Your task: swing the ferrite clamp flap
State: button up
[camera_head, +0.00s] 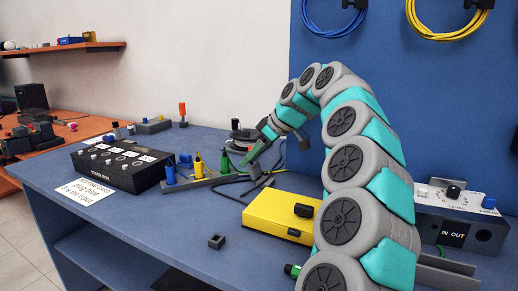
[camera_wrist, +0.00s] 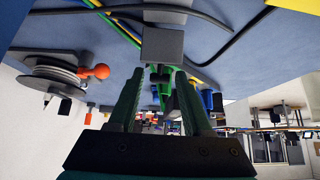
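In the wrist view a plain grey block (camera_wrist: 162,46) lies just beyond my fingertips, with green, yellow and blue cables running to it. It looks like the ferrite clamp, but I cannot make out its flap or hinge. My gripper (camera_wrist: 160,75) is open, with its two fingers apart on either side of a gap. Green and dark parts show through the gap, seemingly farther off. In the head view my gripper (camera_head: 258,150) is low over the back of the blue bench, close to the cables. The block is not clear there, and contact cannot be told.
A yellow box (camera_head: 275,214) is nearer, and a black box (camera_head: 120,165) is at left. A reel with an orange knob (camera_wrist: 95,71) is close by.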

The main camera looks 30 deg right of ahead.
aim_at(254, 164)
jog(key=shift+d+r, duration=0.1)
grip_shut()
jog(key=shift+s+d+r, duration=0.4)
jog(key=shift+s+d, duration=0.1)
jog(key=shift+s, duration=0.15)
jog(key=shift+s+d+r, duration=0.2)
jog(key=shift+s+d, duration=0.3)
jog(key=shift+s, duration=0.15)
jog(key=shift+s+d, duration=0.1)
jog(key=shift+s+d+b, duration=0.45)
jog(key=shift+s+b, duration=0.05)
jog(key=shift+s, duration=0.1)
